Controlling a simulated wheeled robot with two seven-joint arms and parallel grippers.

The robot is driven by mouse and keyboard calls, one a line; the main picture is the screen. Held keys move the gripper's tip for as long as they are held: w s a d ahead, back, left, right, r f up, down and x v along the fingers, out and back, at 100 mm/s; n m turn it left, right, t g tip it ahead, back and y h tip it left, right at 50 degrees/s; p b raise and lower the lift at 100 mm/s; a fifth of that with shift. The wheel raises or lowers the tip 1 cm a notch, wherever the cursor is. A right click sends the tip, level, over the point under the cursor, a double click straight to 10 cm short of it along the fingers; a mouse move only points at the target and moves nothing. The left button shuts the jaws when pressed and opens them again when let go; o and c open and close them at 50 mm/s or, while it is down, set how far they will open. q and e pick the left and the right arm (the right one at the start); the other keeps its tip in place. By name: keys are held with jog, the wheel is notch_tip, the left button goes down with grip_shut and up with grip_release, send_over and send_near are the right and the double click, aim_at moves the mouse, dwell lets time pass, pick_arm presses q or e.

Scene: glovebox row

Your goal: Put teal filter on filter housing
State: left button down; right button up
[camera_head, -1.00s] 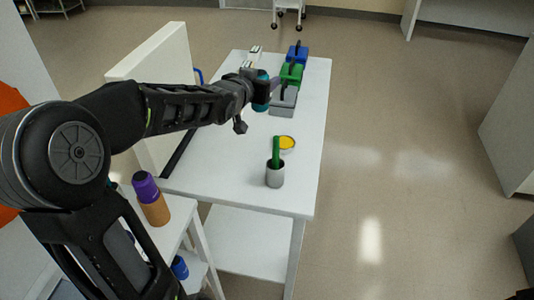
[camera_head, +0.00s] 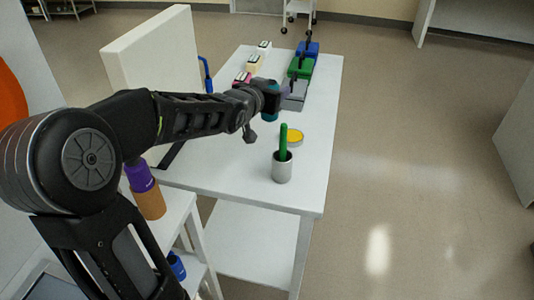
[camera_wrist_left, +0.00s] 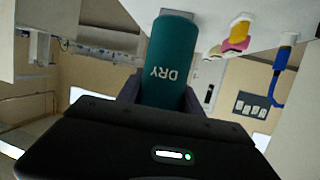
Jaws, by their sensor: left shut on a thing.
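The teal filter (camera_wrist_left: 172,60) is a cylinder marked "DRY". My left gripper (camera_wrist_left: 160,95) is shut on it in the left wrist view. In the head view my left gripper (camera_head: 271,96) is over the far half of the white table, just left of a grey box (camera_head: 294,102), and hides most of the filter. A sliver of teal (camera_head: 268,117) shows below the gripper. I cannot tell which thing is the filter housing. My right gripper is not in view.
A white panel (camera_head: 155,52) with a blue tube (camera_head: 206,73) borders the left side.

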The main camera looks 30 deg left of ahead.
pick_arm(q)
notch_tip(320, 180, down, 6)
jog(key=shift+b, duration=0.45)
jog(key=shift+f, duration=0.1)
jog(key=shift+f, duration=1.95)
jog(key=shift+r, duration=0.1)
jog(key=shift+f+b, duration=0.2)
jog(key=shift+b, duration=0.15)
jog(key=c, duration=0.8)
grip_release()
jog(key=shift+r, duration=0.1)
